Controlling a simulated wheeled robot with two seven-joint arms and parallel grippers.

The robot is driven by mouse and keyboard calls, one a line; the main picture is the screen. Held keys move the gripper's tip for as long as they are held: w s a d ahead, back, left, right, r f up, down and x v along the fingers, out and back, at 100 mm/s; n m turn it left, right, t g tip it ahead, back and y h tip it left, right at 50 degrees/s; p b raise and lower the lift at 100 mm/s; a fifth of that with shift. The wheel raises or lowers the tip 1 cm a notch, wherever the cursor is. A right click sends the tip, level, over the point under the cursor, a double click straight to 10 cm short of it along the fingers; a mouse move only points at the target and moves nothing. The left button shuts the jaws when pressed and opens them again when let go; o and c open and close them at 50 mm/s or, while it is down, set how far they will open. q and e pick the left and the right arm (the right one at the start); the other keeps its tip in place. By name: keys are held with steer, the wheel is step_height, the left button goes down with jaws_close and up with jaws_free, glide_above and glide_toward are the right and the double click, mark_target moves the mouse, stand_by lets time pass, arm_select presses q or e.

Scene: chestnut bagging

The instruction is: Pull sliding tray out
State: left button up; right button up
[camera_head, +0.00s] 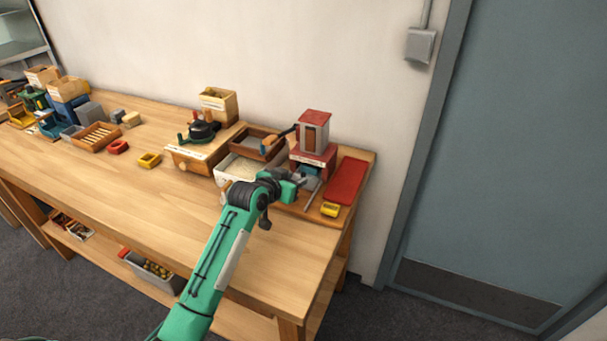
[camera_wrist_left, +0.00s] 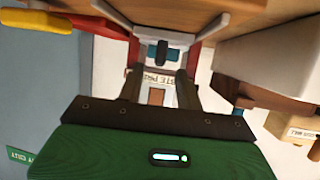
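A small red and grey station (camera_head: 314,134) with a wooden door panel stands at the right end of the bench. Its red base has a lettered front and an opening where a blue part (camera_head: 309,170) shows. I cannot tell for sure that this blue part is the sliding tray. My left gripper (camera_head: 304,181) is in front of this opening, partly hidden by its own wrist. In the left wrist view the two dark fingers (camera_wrist_left: 158,73) are apart, with nothing held between them. The blue part (camera_wrist_left: 161,52) appears beyond the gap. My right gripper is out of view.
A red mat (camera_head: 346,180) and a yellow block (camera_head: 330,210) lie right of the gripper. A white-lined tray (camera_head: 240,166) and a brown tray (camera_head: 259,142) are to its left. The bench front-centre (camera_head: 150,200) is clear. A blue-grey door (camera_head: 495,150) is at the right.

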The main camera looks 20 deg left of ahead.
mark_target(302, 176)
arm_select(q)
steer(key=shift+x, duration=2.75)
jaws_close()
